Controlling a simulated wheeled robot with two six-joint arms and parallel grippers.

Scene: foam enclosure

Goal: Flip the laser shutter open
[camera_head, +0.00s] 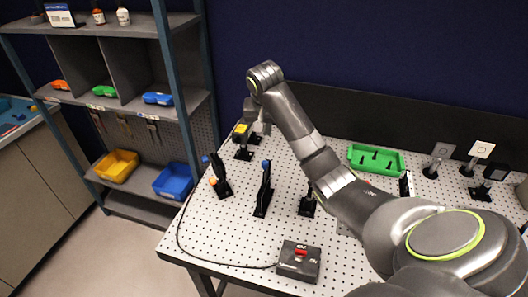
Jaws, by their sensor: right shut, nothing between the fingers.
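My right gripper (258,130) is at the far left part of the perforated table, at the end of my right arm, small in the picture and shut with nothing in it. It is beside a small black mount with a yellow label (241,129); I cannot tell whether they touch. In front stand a black upright post with a blue knob (264,190) and a black mount with blue and orange knobs (219,180). I cannot tell which of these is the laser shutter, or whether it is open. My left gripper is out of view.
The white perforated table (345,255) holds a control box with a red switch (299,261), its cable running left. Another black mount (307,204) is beside my arm. A green tray (376,159) and several optical mounts stand behind it. A shelf (120,108) is at left.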

